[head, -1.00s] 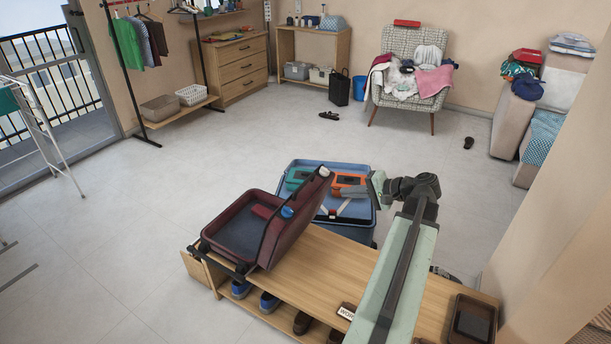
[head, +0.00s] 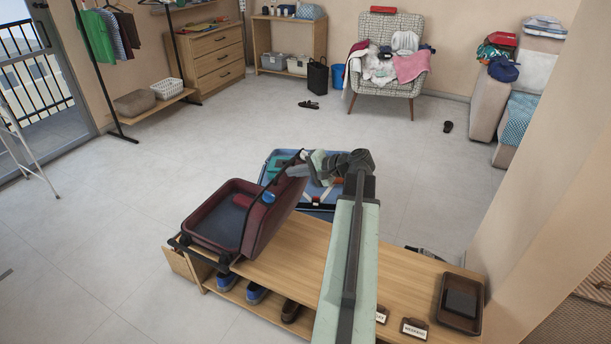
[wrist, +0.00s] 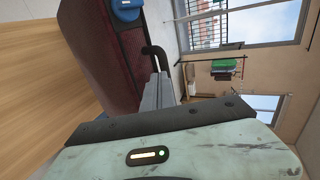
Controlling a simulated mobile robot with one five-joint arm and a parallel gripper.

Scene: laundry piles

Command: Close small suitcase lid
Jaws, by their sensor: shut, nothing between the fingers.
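The small dark red suitcase (head: 205,246) stands open on the left end of the wooden bench. Its lid (head: 267,226) is raised and leans to the right, with a blue item (head: 268,198) on it. My gripper (head: 298,168) is at the lid's upper right edge in the head view, shut and empty. In the wrist view the shut fingers (wrist: 158,92) lie right beside the dark red lid (wrist: 105,50) and its black handle (wrist: 152,52). I cannot tell whether they touch it.
A larger blue open suitcase (head: 325,205) with items in it stands behind the bench (head: 405,275). A brown tray (head: 461,302) and small signs (head: 413,328) lie at the bench's right end. Shoes (head: 256,293) sit below.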

